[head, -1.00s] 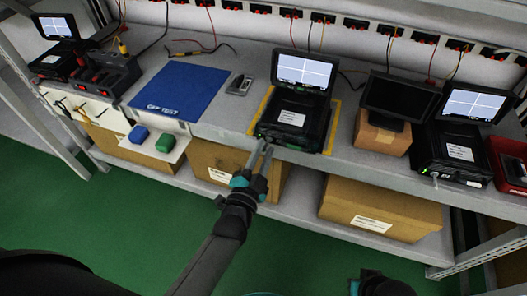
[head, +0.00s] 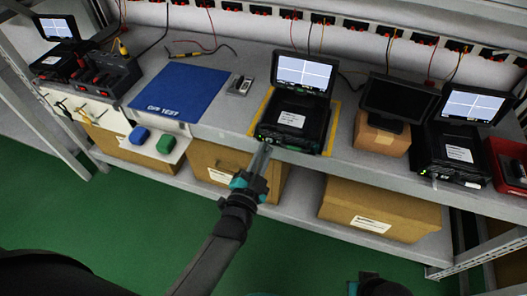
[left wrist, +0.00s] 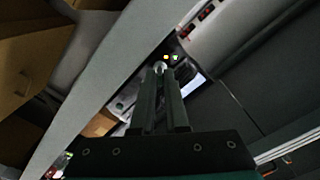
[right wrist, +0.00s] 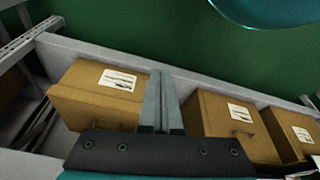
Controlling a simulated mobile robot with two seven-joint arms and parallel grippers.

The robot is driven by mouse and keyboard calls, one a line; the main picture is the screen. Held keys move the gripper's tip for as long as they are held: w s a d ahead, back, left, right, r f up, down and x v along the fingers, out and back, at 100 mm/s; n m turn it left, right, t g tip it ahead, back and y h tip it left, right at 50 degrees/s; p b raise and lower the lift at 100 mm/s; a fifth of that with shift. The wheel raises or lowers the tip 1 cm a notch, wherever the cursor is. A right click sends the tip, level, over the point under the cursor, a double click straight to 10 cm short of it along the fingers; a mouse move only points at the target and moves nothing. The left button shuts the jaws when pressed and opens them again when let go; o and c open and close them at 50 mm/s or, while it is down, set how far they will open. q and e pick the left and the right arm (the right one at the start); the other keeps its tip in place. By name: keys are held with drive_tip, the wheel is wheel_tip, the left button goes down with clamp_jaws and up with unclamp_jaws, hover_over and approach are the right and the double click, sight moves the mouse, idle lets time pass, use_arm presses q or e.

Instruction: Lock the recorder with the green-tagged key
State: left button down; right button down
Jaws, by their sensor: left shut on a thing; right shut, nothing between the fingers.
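A black recorder (head: 292,121) with a lit screen (head: 304,73) sits inside a yellow-taped outline on the bench. My left gripper (head: 265,150) is at its front lower left edge, fingers pointing at the front face. In the left wrist view the fingers (left wrist: 161,100) are closed together, with a small shiny round metal piece (left wrist: 160,68) at their tips. The key between them is mostly hidden, and I cannot see a green tag. My right gripper (right wrist: 159,103) is shut and empty in the right wrist view, low in front of the lower shelf.
A second recorder (head: 460,147) stands at the right, beside a dark monitor (head: 400,98) on a carton. A blue mat (head: 177,91) and a small grey item (head: 240,85) lie to the left. Cardboard boxes (head: 375,210) fill the lower shelf. The green floor in front is clear.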

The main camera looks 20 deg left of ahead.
use_arm(q)
drive_tip(key=shift+n+p, duration=1.85)
drive_tip(key=shift+n, duration=6.75)
use_arm(e)
drive_tip(key=s+d+f+g, duration=0.1)
drive_tip(key=s+f, duration=0.3)
drive_tip(key=f, duration=0.3)
drive_tip(key=shift+d+f, duration=0.25)
drive_tip(key=shift+f, duration=0.1)
drive_tip(key=shift+w, duration=0.1)
use_arm(q)
drive_tip(key=c, duration=1)
unclamp_jaws()
use_arm(e)
drive_tip(key=shift+r, duration=0.1)
